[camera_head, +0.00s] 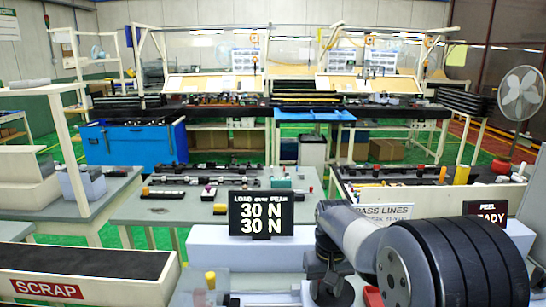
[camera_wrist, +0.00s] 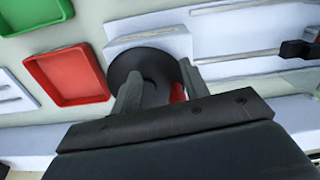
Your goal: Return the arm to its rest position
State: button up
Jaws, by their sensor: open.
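My gripper (camera_wrist: 160,78) shows in the wrist view with its two grey fingers spread apart. Nothing is seen clamped between them. Beyond the fingers is a black round disc (camera_wrist: 129,62) with a grey centre, partly hidden by them. A small red piece (camera_wrist: 178,92) shows beside the right finger; I cannot tell what it is. In the head view my arm (camera_head: 352,232) reaches in at the lower right, low over the near bench. The fingertips cannot be made out there.
The wrist view shows a red tray (camera_wrist: 68,68) and a green tray (camera_wrist: 35,14) at left. In the head view, a LOAD over PEAK display (camera_head: 261,213) reads 30 N twice. A SCRAP bin (camera_head: 90,262) stands left, a PEEL sign (camera_head: 486,208) right.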

jog(key=n, duration=0.2)
jog(key=d+n+b, duration=0.1)
jog(key=shift+s+d+n, duration=0.15)
jog(key=shift+s+n, duration=0.2)
jog(key=shift+n, duration=0.05)
jog(key=n, duration=0.1)
jog(key=d+n+b, duration=0.1)
jog(key=n, duration=0.1)
jog(key=shift+s+d+n+b, duration=0.15)
jog(key=shift+d+n+b, duration=0.1)
jog(key=shift+n+b, duration=0.15)
jog(key=shift+r, duration=0.8)
